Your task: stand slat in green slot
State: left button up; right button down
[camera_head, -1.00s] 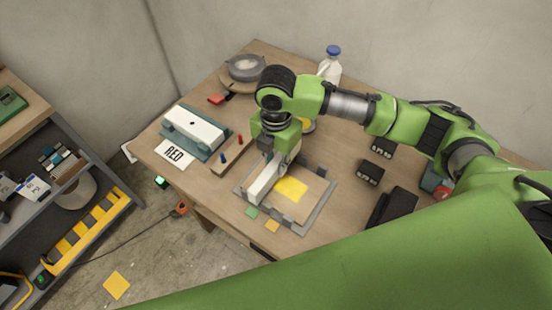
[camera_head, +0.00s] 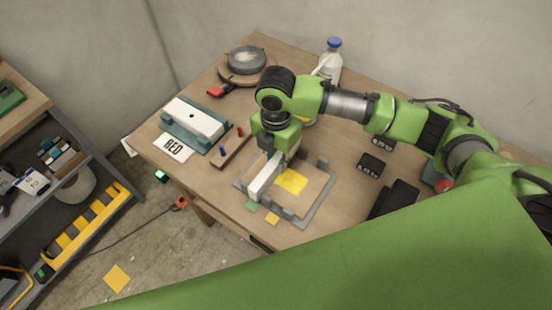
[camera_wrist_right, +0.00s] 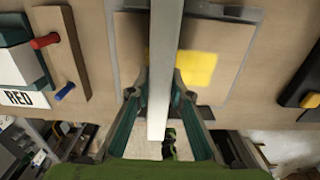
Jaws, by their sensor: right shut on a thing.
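A long pale slat (camera_head: 261,184) is held in my right gripper (camera_head: 276,165), which is shut on it. The slat lies over the left side of a grey frame (camera_head: 309,219) on the table, with its near end close to a small green square (camera_head: 251,205). I cannot tell whether it touches the frame. In the right wrist view the slat (camera_wrist_right: 163,75) runs between the fingers. The green square marks the front left edge of the frame; any slot there is hidden by the slat. An orange square (camera_head: 272,218) lies beside it. My left gripper is not in view.
A yellow patch (camera_head: 291,181) lies inside the frame. A board with red and blue pegs (camera_head: 231,147) and a teal holder with a white block (camera_head: 195,119) stand to the left. Dark blocks (camera_head: 371,167) stand to the right. A bottle (camera_head: 329,66) is at the back.

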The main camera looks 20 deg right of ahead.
jog(key=shift+f, duration=0.2)
jog(key=c, duration=1.8)
grip_release()
jog(key=shift+o, duration=0.2)
notch_tip(320, 180, up, 12)
jog(key=shift+s, duration=0.1)
